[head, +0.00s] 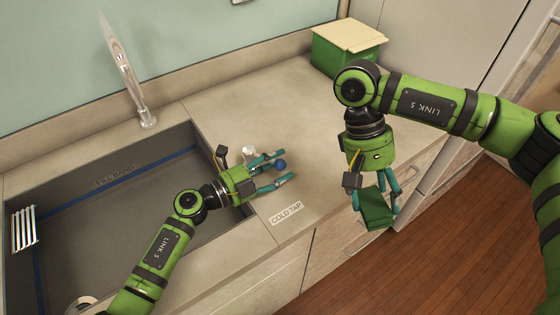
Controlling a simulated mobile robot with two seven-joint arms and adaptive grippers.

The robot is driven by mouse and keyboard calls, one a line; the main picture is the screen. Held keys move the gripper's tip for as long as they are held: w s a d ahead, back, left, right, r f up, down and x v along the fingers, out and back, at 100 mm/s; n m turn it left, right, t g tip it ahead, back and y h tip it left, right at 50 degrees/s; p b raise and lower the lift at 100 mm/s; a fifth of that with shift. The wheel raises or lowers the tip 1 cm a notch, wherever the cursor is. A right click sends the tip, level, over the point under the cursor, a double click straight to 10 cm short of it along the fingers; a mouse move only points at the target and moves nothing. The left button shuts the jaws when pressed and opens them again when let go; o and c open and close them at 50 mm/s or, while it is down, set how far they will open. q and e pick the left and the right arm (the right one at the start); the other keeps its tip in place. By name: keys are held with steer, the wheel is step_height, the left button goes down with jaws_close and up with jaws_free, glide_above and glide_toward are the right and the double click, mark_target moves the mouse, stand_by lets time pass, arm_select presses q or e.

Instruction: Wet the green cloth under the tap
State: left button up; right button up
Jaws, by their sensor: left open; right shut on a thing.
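My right gripper (377,204) is shut on the green cloth (376,213), which hangs folded between its fingers in front of the counter edge, right of the sink. My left gripper (286,166) is open over the counter, its fingers on either side of a blue knob (280,164). I cannot tell whether they touch it. A "COLD TAP" label (286,213) is on the counter nearby. The metal tap (143,98) rises behind the sink (190,136). I see no water running from it.
A blue line marked "FILL BAND" (115,176) runs around the sink wall. A white rack (24,229) is at the sink's left. A green box with a pale lid (347,35) stands on the back of the counter. A small pale object (248,152) is beside my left gripper.

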arm_select(q)
steer(key=shift+w+d, duration=0.2)
steer(key=shift+d, duration=0.3)
arm_select(e)
steer(key=shift+s+r, duration=0.1)
arm_select(q)
jaws_close()
steer(key=shift+s+a+f+m+g+h+b, duration=0.1)
steer(key=shift+s+a+m+g+h+b, duration=0.15)
steer(key=shift+m+g+b, duration=0.3)
steer(key=shift+s+a+f+m+g+h+b, duration=0.15)
steer(key=shift+s+m+g+h+b, duration=0.2)
steer(key=shift+g, duration=0.3)
arm_select(e)
steer(key=shift+f, duration=0.85)
arm_select(q)
steer(key=shift+s+a+r+m+g, duration=0.1)
steer(key=shift+r+m+g, duration=0.1)
steer(key=shift+m+g, duration=0.1)
arm_select(e)
steer(key=shift+f, duration=0.1)
arm_select(q)
jaws_free()
